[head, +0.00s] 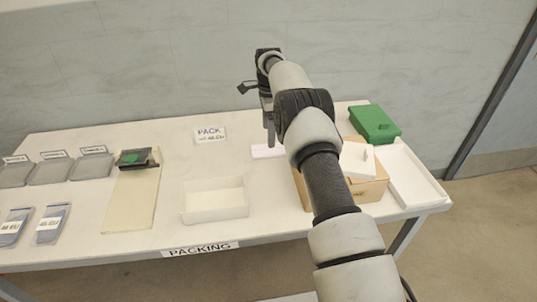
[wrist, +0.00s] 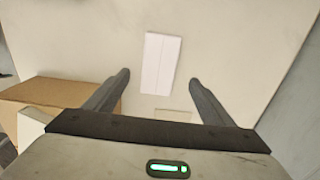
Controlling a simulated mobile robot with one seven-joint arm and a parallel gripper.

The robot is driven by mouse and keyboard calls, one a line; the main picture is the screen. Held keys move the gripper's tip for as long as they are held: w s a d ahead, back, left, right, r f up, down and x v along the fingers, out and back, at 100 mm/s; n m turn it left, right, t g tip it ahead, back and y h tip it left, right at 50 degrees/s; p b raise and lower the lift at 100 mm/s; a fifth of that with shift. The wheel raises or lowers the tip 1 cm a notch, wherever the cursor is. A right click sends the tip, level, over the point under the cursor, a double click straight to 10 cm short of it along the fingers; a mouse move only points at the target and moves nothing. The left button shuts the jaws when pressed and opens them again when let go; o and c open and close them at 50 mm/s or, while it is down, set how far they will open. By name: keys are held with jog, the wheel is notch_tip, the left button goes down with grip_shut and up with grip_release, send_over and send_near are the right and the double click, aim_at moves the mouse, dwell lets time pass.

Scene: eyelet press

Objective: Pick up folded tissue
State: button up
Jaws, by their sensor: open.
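The folded tissue (head: 265,151) is a flat pale rectangle lying on the white table, left of the cardboard box; my arm stands close to it in the head view. In the wrist view the folded tissue (wrist: 160,63) lies flat with a lengthwise crease, beyond my fingertips and roughly between their lines. My gripper (wrist: 160,78) is open, with nothing between its two fingers. In the head view my gripper (head: 269,130) is seen from behind, above the back of the table, and its fingers are partly hidden.
The cardboard box (head: 367,190) stands right of the tissue and shows at left in the wrist view (wrist: 60,95). A green box (head: 374,123), a white tray (head: 425,190) and an open white box (head: 215,213) share the table (head: 110,255).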

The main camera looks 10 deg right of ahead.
aim_at(269, 151)
notch_tip(269, 151, down, 7)
jog(key=shift+s+r+b, duration=0.1)
jog(key=shift+r+b, duration=0.1)
jog(key=shift+b, duration=0.4)
jog(key=c, duration=1.1)
jog(key=shift+r, duration=0.1)
jog(key=shift+c, duration=0.2)
